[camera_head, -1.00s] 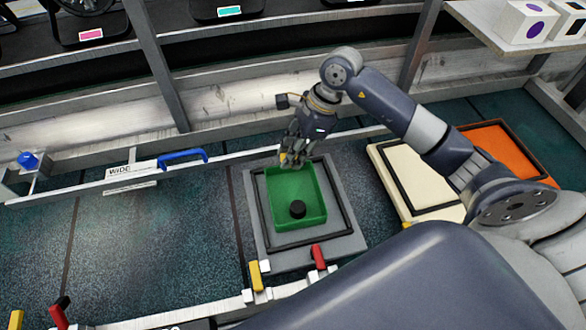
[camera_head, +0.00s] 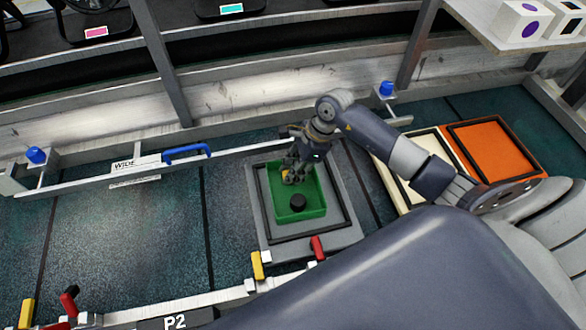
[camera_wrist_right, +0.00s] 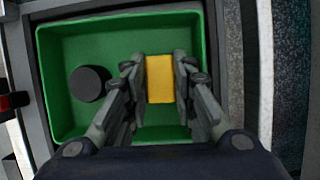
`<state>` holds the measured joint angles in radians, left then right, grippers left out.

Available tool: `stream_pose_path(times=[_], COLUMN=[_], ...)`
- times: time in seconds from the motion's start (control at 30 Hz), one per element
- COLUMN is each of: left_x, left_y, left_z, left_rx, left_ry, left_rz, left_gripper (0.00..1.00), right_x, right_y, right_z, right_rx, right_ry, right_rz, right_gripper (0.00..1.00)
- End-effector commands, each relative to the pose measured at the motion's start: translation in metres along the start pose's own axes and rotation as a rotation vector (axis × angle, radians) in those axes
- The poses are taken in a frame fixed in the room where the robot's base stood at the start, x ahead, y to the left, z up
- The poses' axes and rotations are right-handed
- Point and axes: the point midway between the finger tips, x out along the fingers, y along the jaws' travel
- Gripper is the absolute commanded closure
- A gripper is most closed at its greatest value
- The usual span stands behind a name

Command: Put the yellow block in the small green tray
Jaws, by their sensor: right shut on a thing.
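The small green tray (camera_head: 312,208) sits on a grey framed base (camera_head: 262,235) in the head view. A black round object (camera_head: 297,201) lies in it. My right gripper (camera_head: 291,177) is over the far left part of the tray. In the right wrist view the gripper (camera_wrist_right: 160,85) is shut on the yellow block (camera_wrist_right: 160,79), with a finger on each side. The block shows against the tray (camera_wrist_right: 62,50) floor, to the right of the black object (camera_wrist_right: 89,84). I cannot tell whether the block touches the floor. My left gripper is not in view.
A cream tray (camera_head: 402,186) and an orange tray (camera_head: 495,152) lie to the right. A rail with a blue handle (camera_head: 187,153) runs behind the green tray. Yellow (camera_head: 257,265) and red (camera_head: 317,246) levers stand at its near side. A shelf with marked cubes (camera_head: 522,22) is at upper right.

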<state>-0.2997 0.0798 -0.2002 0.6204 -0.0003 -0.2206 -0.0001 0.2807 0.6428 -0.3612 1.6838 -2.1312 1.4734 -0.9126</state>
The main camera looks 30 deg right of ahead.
Motion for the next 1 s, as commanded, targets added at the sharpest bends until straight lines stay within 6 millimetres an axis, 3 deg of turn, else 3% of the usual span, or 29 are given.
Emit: stream_pose_path(times=[0.17, 0.2, 0.23, 0.67, 1.0], left_x=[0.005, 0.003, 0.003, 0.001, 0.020], left_y=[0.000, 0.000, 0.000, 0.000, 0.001], left_z=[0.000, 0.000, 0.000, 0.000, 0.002], left_rx=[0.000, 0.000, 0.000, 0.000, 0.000], left_ry=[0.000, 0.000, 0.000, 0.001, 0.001], left_rz=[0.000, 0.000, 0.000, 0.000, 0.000], left_gripper=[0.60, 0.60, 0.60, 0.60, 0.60], right_x=[0.003, 0.002, 0.002, -0.004, -0.072], right_y=[0.000, 0.000, 0.000, -0.001, -0.002], right_z=[-0.002, -0.001, -0.001, -0.001, -0.002], right_rx=[0.000, 0.000, 0.000, 0.000, -0.002], right_ry=[0.001, 0.000, 0.000, 0.001, 0.004], right_rz=[0.000, 0.000, 0.001, -0.001, -0.005], right_gripper=[0.96, 0.69, 0.67, 0.67, 0.67])
